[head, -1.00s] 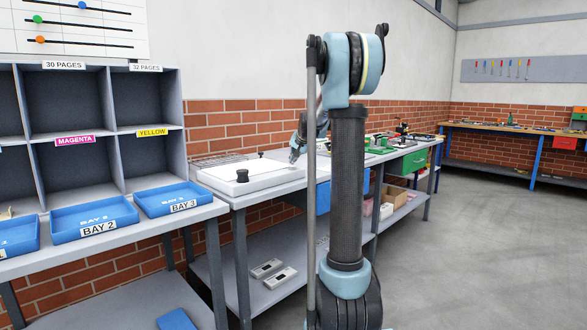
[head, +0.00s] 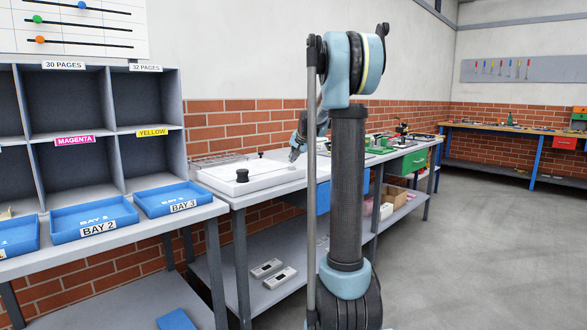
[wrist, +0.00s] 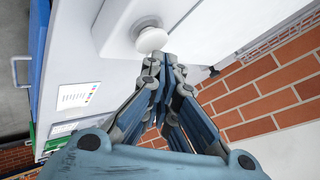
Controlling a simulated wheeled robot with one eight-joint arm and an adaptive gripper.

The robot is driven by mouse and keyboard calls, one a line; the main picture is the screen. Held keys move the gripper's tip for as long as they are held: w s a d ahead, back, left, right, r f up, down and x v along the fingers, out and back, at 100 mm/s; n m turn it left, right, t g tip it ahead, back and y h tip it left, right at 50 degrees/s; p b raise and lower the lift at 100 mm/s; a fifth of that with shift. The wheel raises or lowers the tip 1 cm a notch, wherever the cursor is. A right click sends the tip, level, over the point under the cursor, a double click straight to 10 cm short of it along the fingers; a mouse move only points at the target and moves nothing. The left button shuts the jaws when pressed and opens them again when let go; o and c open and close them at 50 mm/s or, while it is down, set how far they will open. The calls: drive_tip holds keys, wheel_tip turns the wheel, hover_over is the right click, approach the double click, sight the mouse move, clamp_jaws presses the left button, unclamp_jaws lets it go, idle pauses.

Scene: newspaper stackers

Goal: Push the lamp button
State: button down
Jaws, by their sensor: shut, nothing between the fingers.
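A round white button (wrist: 151,36) stands out from a pale box-like surface at the top of the wrist view. My gripper (wrist: 162,60) is shut and empty, with its fingertips right by the button's lower edge. I cannot tell whether they touch it. In the head view my gripper (head: 294,153) is beside a white, flat-topped unit (head: 222,184) on the bench. The button cannot be made out in the head view, and my arm hides part of the bench.
A black knob (head: 242,175) stands on the white unit. Blue trays, one marked BAY 3 (head: 176,214), sit at the left below grey shelves (head: 72,90). A brick wall (head: 225,124) runs behind the bench. The floor (head: 460,260) at right is clear.

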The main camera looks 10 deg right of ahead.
drive_tip(key=shift+r, duration=0.1)
drive_tip(key=shift+r, duration=2.95)
drive_tip(key=s+a+f+n+g, duration=0.1)
drive_tip(key=s+f, duration=0.2)
drive_tip(key=s, duration=0.7)
drive_tip(key=s+f+n+g, duration=0.1)
drive_tip(key=s+f, duration=0.2)
drive_tip(key=s, duration=0.7)
drive_tip(key=s+a+f+n+g, duration=0.15)
drive_tip(key=s+f, duration=0.25)
drive_tip(key=s, duration=0.6)
drive_tip(key=s+d+f+n+g+h, duration=0.1)
drive_tip(key=s+f, duration=0.8)
drive_tip(key=s, duration=0.4)
drive_tip(key=s+d+f+n+g+h, duration=0.1)
drive_tip(key=s+f+n+g, duration=0.1)
drive_tip(key=s+f, duration=0.7)
drive_tip(key=s, duration=0.4)
drive_tip(key=shift+s+d+f, duration=0.25)
drive_tip(key=shift+s+f, duration=0.05)
drive_tip(key=shift+f, duration=0.05)
